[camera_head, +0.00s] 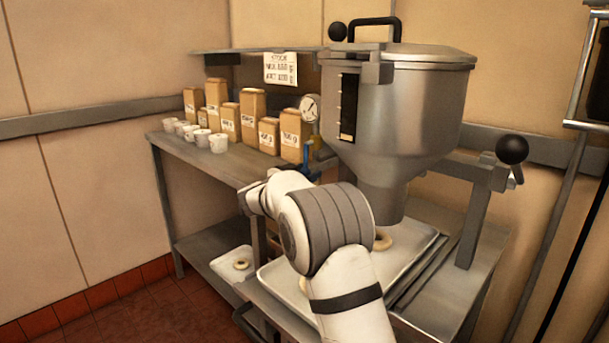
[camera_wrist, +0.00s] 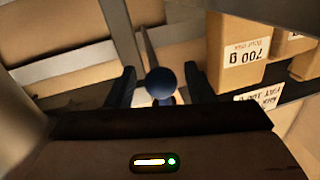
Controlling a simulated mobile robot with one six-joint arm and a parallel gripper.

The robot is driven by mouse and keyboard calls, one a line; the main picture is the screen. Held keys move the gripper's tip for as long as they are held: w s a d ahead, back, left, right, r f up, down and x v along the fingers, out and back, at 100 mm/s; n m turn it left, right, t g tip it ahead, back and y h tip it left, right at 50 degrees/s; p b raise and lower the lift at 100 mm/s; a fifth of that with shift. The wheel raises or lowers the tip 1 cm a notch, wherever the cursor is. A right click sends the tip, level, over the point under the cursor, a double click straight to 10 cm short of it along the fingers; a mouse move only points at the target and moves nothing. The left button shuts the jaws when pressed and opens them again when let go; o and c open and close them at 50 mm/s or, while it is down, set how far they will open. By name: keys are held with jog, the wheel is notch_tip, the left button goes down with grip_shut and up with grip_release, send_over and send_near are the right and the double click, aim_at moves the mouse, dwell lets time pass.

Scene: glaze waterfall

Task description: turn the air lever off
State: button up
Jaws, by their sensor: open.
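The air lever (camera_wrist: 161,81) shows a round blue knob in the wrist view, in the middle of the picture. My gripper (camera_wrist: 159,67) is open, with one dark finger on each side of the knob. I see a gap between the knob and each finger. Whether the knob lies fully between the fingers in depth, I cannot tell. In the head view, a small blue part (camera_head: 312,150) shows below the pressure gauge (camera_head: 310,108), partly hidden.
A steel hopper (camera_head: 400,110) stands right of the gauge. Cardboard boxes (camera_head: 252,115) and white cups (camera_head: 218,143) stand on the bench (camera_head: 190,153) to the left. A tray (camera_head: 410,245) with rings lies below the hopper. A black knob (camera_head: 512,150) sticks out at right.

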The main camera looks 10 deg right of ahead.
grip_shut()
dwell(0.5)
jog(key=shift+a, duration=0.1)
